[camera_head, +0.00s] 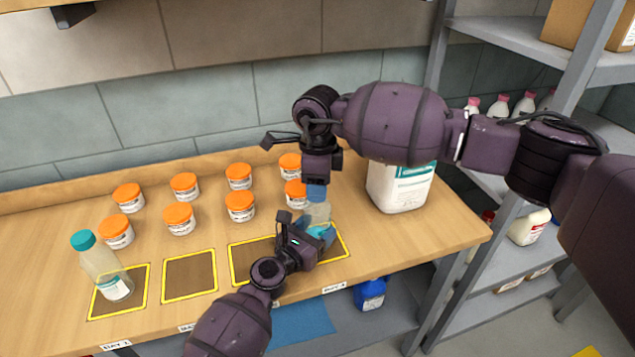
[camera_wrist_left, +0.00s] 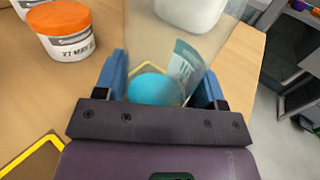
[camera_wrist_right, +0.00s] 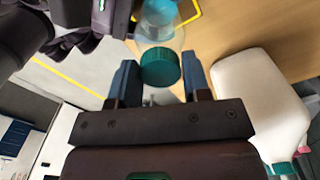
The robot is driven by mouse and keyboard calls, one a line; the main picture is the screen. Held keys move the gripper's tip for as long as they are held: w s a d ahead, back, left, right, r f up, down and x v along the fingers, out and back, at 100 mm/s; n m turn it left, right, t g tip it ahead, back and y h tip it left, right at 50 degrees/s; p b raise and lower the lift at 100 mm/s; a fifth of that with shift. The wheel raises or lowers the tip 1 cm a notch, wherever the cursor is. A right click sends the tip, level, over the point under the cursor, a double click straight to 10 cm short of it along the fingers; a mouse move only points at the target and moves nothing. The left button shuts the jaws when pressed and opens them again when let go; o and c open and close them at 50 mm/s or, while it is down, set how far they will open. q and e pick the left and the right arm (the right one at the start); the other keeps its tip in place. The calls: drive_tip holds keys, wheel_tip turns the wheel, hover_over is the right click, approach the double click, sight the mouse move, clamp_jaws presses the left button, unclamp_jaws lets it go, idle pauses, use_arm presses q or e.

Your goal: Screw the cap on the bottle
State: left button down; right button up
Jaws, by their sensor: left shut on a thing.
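The clear bottle (camera_head: 318,212) stands on the rightmost yellow-edged mat (camera_head: 341,247). My left gripper (camera_head: 315,230) is shut on it, with its blue fingers on either side of the clear wall in the left wrist view (camera_wrist_left: 165,90). My right gripper (camera_head: 316,190) points down from above the bottle. In the right wrist view the teal cap (camera_wrist_right: 160,67) lies between my right fingers (camera_wrist_right: 160,80), at the bottle's top end. Whether these fingers touch the cap, and whether it is seated on the neck, I cannot tell. In the head view the right fingers hide the cap.
A bottle with a teal cap (camera_head: 98,262) stands on the leftmost mat. Several orange-lidded jars (camera_head: 180,218) stand in two rows behind the mats. A white jug (camera_head: 398,188) is close to the right of my grippers. Grey shelving (camera_head: 505,35) stands beyond the table's right end.

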drive_tip(key=c, duration=0.6)
drive_tip(key=o, duration=1.1)
wheel_tip(320, 180, up, 12)
drive_tip(key=shift+r, duration=0.1)
use_arm(q)
drive_tip(key=shift+c, duration=0.7)
unclamp_jaws()
drive_tip(key=shift+s, duration=0.1)
drive_tip(key=p+v, duration=0.1)
drive_tip(key=v, duration=0.9)
drive_tip(key=shift+s+a, duration=0.25)
use_arm(e)
drive_tip(key=shift+r, duration=0.55)
